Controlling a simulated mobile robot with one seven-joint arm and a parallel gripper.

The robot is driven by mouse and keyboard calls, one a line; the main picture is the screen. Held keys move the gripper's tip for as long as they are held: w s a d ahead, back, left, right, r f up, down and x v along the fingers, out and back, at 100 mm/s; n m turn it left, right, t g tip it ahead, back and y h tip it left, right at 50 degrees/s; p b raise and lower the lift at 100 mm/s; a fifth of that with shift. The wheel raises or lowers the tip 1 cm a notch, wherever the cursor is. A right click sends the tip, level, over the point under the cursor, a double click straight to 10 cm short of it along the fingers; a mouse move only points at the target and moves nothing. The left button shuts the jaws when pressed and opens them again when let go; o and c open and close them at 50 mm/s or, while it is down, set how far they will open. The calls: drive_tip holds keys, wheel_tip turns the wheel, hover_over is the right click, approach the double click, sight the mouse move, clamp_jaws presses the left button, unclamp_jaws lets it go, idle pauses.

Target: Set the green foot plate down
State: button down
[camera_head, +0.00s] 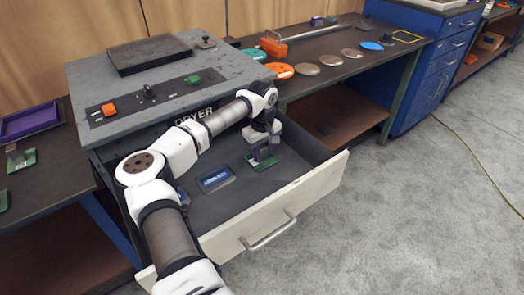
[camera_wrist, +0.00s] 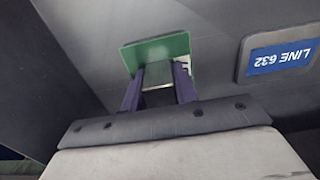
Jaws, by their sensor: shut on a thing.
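The green foot plate (camera_head: 256,165) is inside the open drawer (camera_head: 310,180) of the dryer, toward its right side. It has a grey metal upright, and my gripper (camera_head: 263,148) is shut on that upright from above. In the wrist view the green plate (camera_wrist: 150,52) shows past my fingertips, with the grey upright (camera_wrist: 157,76) between the two purple-grey fingers (camera_wrist: 158,88). The plate looks roughly level and low in the drawer. I cannot tell whether it touches the drawer floor. My wrist hides part of the upright in the head view.
A blue "LINE 632" label (camera_wrist: 283,57) is in the drawer, left of the plate in the head view (camera_head: 215,180). The drawer's pale front (camera_head: 290,208) and handle stand out over the floor. Another green-based part (camera_head: 20,158) is on the left table.

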sight(262, 146)
drive_tip(key=c, duration=1.1)
unclamp_jaws()
wheel_tip(262, 146, up, 12)
drive_tip(key=b, duration=0.2)
drive_tip(key=shift+b, duration=0.3)
